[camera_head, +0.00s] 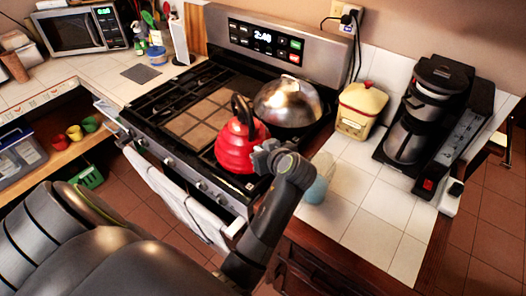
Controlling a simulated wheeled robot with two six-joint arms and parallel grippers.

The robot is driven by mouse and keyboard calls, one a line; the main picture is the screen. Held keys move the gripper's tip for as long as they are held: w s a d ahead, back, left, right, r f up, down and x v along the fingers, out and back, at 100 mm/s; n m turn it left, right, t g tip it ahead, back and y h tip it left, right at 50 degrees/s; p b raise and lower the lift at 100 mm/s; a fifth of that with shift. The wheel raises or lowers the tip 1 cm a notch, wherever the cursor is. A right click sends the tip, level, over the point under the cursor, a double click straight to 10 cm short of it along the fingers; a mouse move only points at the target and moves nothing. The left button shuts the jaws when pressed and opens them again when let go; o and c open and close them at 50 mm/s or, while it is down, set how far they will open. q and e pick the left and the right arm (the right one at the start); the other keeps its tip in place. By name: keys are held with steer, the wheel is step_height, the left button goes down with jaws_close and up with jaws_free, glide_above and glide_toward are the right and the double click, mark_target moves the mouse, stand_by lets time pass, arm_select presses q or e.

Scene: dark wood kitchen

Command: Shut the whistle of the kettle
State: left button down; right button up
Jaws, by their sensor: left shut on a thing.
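The red kettle (236,140) stands upright on the front right of the stove top, with its dark handle arched above it. My left gripper (262,152) is at the kettle's right side, shut on a part of it. The gripper covers that part, so the whistle and its position cannot be made out. My right gripper is not in view.
A domed metal lid on a pan (288,100) sits close behind the kettle. A yellow canister (360,108) and a coffee maker (424,115) stand on the right counter. A bluish cup (316,190) is near my left forearm. Tiles between are clear.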

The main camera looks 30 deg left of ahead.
arm_select(q)
steer(key=c, duration=1.4)
jaws_free()
steer(key=shift+c, duration=0.2)
